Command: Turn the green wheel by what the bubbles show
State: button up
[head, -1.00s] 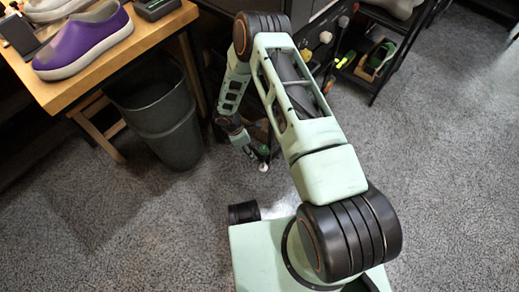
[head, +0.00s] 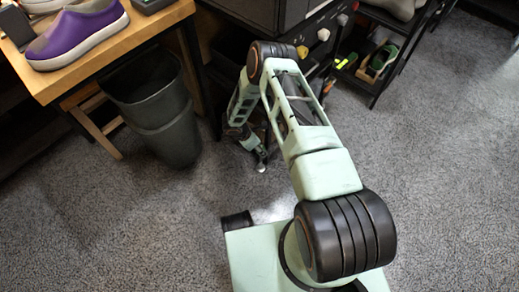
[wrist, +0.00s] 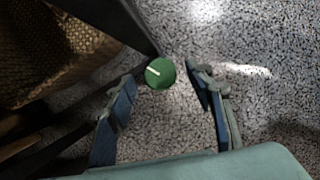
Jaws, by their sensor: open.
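The green wheel (wrist: 160,73) is a small round disc with a white line on its face, in the upper middle of the wrist view. The line slants, its right end lower than its left. My gripper (wrist: 162,92) is open, with a blue-grey finger on each side of the wheel and the wheel at the fingertips. I cannot tell whether either finger touches it. In the head view my gripper (head: 258,158) is low by the dark cabinet, and my arm hides much of that area. I see no bubbles in either view.
A dark bin (head: 160,110) stands left of my arm, beside a wooden table (head: 100,52) with a purple shoe (head: 77,35). A black shelf (head: 375,65) stands at the back right. The grey floor (head: 450,170) is clear on the right.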

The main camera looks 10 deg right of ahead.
jog(key=shift+x, duration=0.75)
jog(key=shift+c, duration=0.5)
jog(key=c, duration=1.1)
jog(key=shift+o, duration=0.2)
jog(key=shift+w+f+m+b, duration=0.2)
jog(key=shift+m+b, duration=0.4)
jog(key=shift+b, duration=0.6)
jog(key=shift+r+m+g+b, duration=0.15)
jog(key=shift+m+g+b, duration=0.35)
jog(key=shift+m+b, duration=0.4)
jog(key=shift+s, duration=0.1)
